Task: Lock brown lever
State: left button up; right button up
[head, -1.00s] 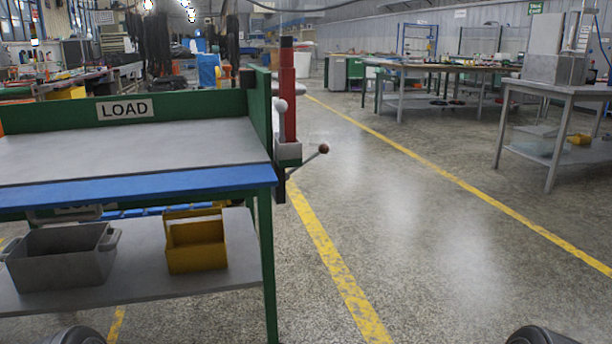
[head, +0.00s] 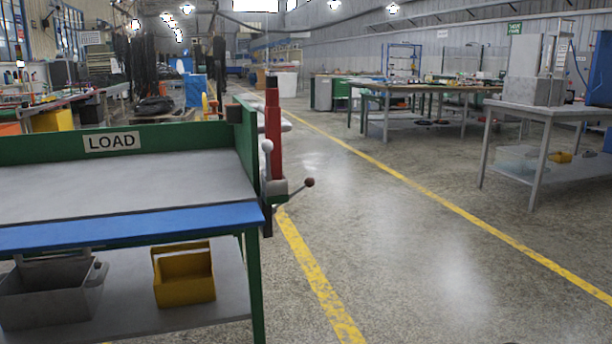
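The brown lever (head: 309,182) is a brown ball knob on a thin metal rod. It sticks out to the right and slightly up from a grey block (head: 274,193) at the right end of the green LOAD table. A second lever with a white ball knob (head: 267,146) stands upright beside the red post (head: 273,130) above the block. Neither of my grippers shows in the head view, and nothing touches the levers.
The LOAD table (head: 130,225) with its blue front edge fills the left. A grey bin (head: 45,300) and a yellow bin (head: 185,285) sit on its lower shelf. Open floor (head: 400,240) lies to the right, with workbenches (head: 560,115) beyond.

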aim_at(309, 181)
jog(key=i+l+u, duration=0.4)
jog(key=l, duration=0.2)
jog(key=i+l+u, duration=0.4)
jog(key=l, duration=0.3)
jog(key=i+l+u, duration=0.2)
jog(key=l, duration=0.2)
jog(key=k, duration=0.05)
